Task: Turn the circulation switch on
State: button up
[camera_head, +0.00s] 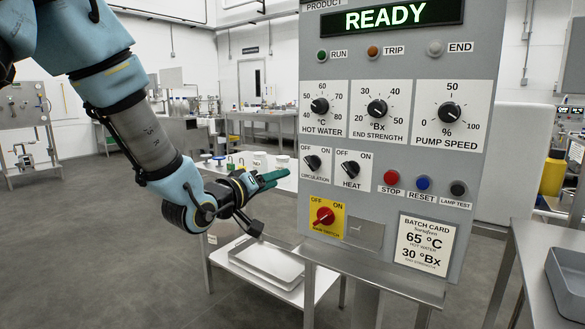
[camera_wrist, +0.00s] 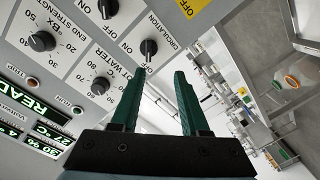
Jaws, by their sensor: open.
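The circulation switch (camera_head: 312,162) is a black rotary knob on a white plate marked OFF and ON, at the left edge of the grey control panel (camera_head: 390,190). Its pointer appears turned toward OFF. It also shows in the wrist view (camera_wrist: 148,48), just beyond the fingertips. My gripper (camera_head: 277,179) has green fingers and is left of the panel, a little below and beside the switch. In the wrist view the gripper (camera_wrist: 159,71) is open, with nothing between its fingers. The fingertips appear apart from the knob.
The heat knob (camera_head: 350,169) is right beside the circulation switch. The red main switch (camera_head: 324,216) on a yellow plate is below. The hot water dial (camera_head: 320,105) is above. The display (camera_head: 391,17) reads READY. A low steel cart (camera_head: 262,262) stands left below the panel.

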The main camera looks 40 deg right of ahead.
aim_at(309, 165)
jog(key=shift+h, duration=0.4)
jog(key=p+x, duration=0.1)
jog(key=x, duration=0.7)
jog(key=s+p+x, duration=0.1)
jog(key=x, duration=0.2)
jog(key=shift+d+r+p, duration=0.3)
jog(key=shift+d+r, duration=0.1)
jog(key=shift+d, duration=0.15)
grip_shut()
